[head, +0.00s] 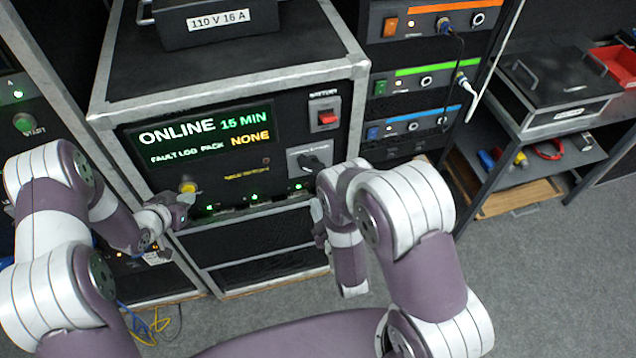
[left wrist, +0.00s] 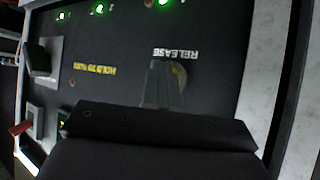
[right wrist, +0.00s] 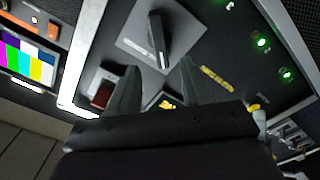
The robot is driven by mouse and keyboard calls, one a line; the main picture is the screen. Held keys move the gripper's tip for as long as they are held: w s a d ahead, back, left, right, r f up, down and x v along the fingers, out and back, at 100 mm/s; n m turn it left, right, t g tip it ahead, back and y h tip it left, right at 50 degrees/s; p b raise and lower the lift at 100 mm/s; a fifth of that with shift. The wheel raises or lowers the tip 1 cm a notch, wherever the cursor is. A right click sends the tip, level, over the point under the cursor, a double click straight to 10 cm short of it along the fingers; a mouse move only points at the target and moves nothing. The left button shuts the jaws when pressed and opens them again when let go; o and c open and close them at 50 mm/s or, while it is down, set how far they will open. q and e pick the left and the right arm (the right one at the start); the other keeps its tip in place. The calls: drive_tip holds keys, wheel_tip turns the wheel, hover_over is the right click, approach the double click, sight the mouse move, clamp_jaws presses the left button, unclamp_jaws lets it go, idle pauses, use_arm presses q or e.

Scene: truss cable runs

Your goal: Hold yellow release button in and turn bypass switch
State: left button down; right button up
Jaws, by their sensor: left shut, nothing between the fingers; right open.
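The yellow release button (head: 188,187) is at the lower left of the front panel. My left gripper (head: 183,199) is at it with its fingers shut and nothing between them. In the left wrist view the fingertips (left wrist: 163,83) cover much of the button (left wrist: 181,74); I cannot tell how far it is pressed. The black bypass switch (head: 311,162) sits on a grey plate at the panel's right; its handle also shows in the right wrist view (right wrist: 159,38). My right gripper (right wrist: 158,80) is open and empty, its fingers below the switch in that view, apart from it.
A red rocker switch (head: 327,117) sits above the bypass switch. The display (head: 205,133) reads ONLINE 15 MIN, fault log pack NONE. Green lamps (head: 254,197) line the panel's lower edge. A rack (head: 425,75) with cables stands to the right.

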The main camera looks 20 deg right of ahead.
drive_tip(key=shift+s, duration=1.5)
use_arm(q)
drive_tip(key=shift+s, duration=0.9)
use_arm(e)
drive_tip(key=shift+r, duration=0.2)
use_arm(q)
drive_tip(key=s+p, duration=0.1)
drive_tip(key=s, duration=0.4)
use_arm(e)
drive_tip(key=shift+r, duration=0.45)
